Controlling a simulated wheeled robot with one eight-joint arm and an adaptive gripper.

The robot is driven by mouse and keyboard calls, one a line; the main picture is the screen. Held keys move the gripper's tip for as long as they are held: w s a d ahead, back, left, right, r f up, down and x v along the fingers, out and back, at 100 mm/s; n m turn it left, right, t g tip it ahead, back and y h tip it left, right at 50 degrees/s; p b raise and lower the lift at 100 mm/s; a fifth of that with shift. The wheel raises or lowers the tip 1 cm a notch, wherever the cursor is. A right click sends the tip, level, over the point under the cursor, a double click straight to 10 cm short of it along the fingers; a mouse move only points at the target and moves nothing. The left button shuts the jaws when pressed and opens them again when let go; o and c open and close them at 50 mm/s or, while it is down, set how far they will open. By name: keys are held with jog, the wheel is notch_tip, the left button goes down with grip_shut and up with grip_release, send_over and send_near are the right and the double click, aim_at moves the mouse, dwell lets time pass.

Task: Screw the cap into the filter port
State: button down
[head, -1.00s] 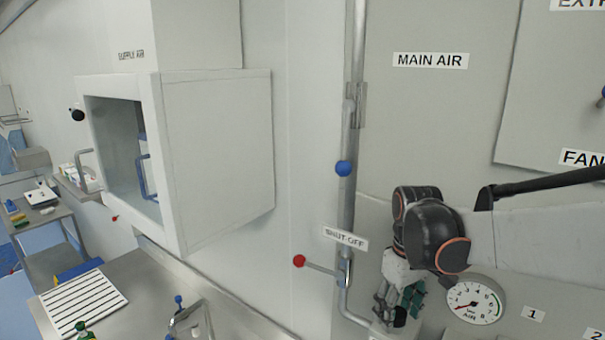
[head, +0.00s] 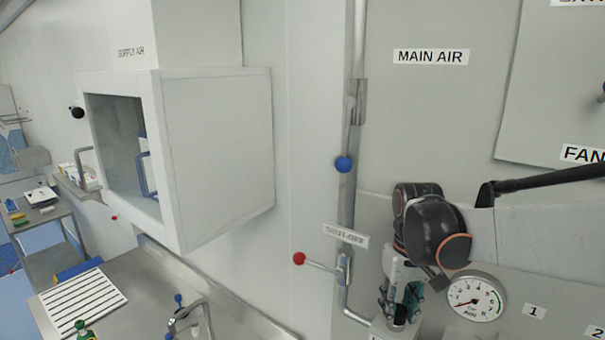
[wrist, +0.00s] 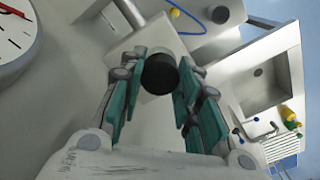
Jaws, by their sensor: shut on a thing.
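In the wrist view my gripper (wrist: 161,84) has its green-padded fingers on both sides of a dark round cap (wrist: 159,74). The fingers are shut on the cap. A pale, rounded part (wrist: 157,48) shows just beyond the cap. I cannot tell whether it is the filter port, or whether the cap touches it. In the head view my gripper (head: 400,302) points down near the lower edge, left of the gauge.
A round air gauge (head: 474,297) is on the wall close to the right of my gripper. The red-knobbed shut-off lever (head: 318,264) and a vertical pipe (head: 351,200) are to its left. A sink counter (head: 145,295) with a tap (head: 188,315) lies further left.

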dwell(0.3)
jog(key=shift+m, duration=2.2)
jog(key=shift+m+b, duration=0.4)
jog(key=shift+m, duration=1.6)
jog(key=m, duration=0.4)
jog(key=shift+b, duration=0.3)
jog(key=c, duration=1.3)
grip_release()
